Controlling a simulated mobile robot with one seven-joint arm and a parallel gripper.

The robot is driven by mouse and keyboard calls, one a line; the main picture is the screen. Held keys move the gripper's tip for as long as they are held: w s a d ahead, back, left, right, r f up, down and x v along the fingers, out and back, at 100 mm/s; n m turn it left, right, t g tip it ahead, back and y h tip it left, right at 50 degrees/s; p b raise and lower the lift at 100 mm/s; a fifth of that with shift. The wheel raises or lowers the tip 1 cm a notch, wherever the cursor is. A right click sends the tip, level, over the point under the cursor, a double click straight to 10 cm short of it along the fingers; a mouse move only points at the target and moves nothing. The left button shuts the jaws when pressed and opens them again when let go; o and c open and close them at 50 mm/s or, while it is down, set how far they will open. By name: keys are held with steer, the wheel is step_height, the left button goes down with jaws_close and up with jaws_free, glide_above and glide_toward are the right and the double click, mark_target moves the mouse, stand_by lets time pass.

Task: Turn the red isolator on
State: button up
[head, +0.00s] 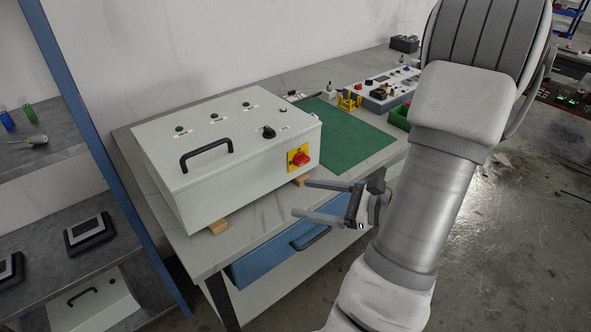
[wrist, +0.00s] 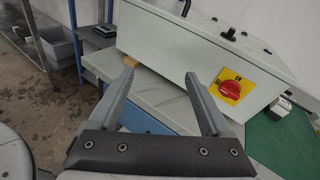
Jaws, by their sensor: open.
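The red isolator (head: 300,158) is a red rotary knob on a yellow square plate, on the right end of the front face of a light grey control box (head: 165,180). It also shows in the wrist view (wrist: 230,91), right of my fingers, with its grip tilted diagonally. My gripper (head: 300,200) is open and empty in front of the box, below the isolator and apart from it. In the wrist view my two fingers (wrist: 165,85) are spread and point toward the box's lower front edge.
The box stands on wooden blocks (head: 218,227) on a grey workbench (head: 250,228) with a blue drawer (head: 280,258) below. Its lid has a black handle (head: 206,153) and a black knob (head: 268,132). A green mat (head: 345,135) lies at right. A blue post (head: 105,150) stands at left.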

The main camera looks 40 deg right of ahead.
steer(key=s+d+f+m+t+h+b, duration=0.2)
steer(key=s+d+f+m+t+h, duration=0.2)
steer(key=d+m+h, duration=0.5)
steer(key=n+y+b, duration=0.1)
steer(key=y+b, duration=0.1)
glide_toward(305, 162)
steer(key=w, duration=0.9)
steer(key=shift+a+f, duration=0.2)
steer(key=shift+a, duration=0.2)
jaws_close()
steer(key=shift+p, duration=0.3)
